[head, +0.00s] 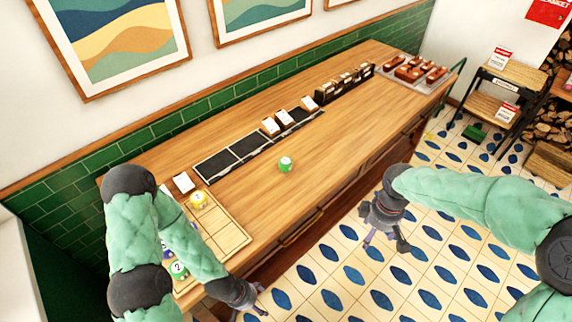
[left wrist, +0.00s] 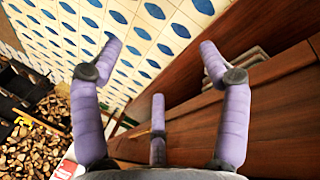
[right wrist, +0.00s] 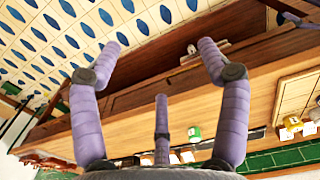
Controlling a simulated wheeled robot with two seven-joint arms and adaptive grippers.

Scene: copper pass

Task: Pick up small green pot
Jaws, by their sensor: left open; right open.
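A small green pot (head: 285,164) with a pale label stands alone on the wooden counter (head: 335,145), near its middle. It also shows in the right wrist view (right wrist: 194,133), beyond my gripper's fingers. Another green pot (head: 179,268) with a question mark stands at the near left end, partly behind my left arm. My left gripper (head: 248,298) is open and empty, low beside the counter's near left end. My right gripper (head: 388,238) is open and empty over the floor, in front of the counter and to the right of the lone green pot.
A wooden tray (head: 228,237) with a yellow pot (head: 198,200) is at the left end. Black trays with white cards (head: 270,125) line the wall side, with a tray of brown items (head: 415,70) at the far end. A shelf (head: 495,95) stands right. The counter around the lone pot is clear.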

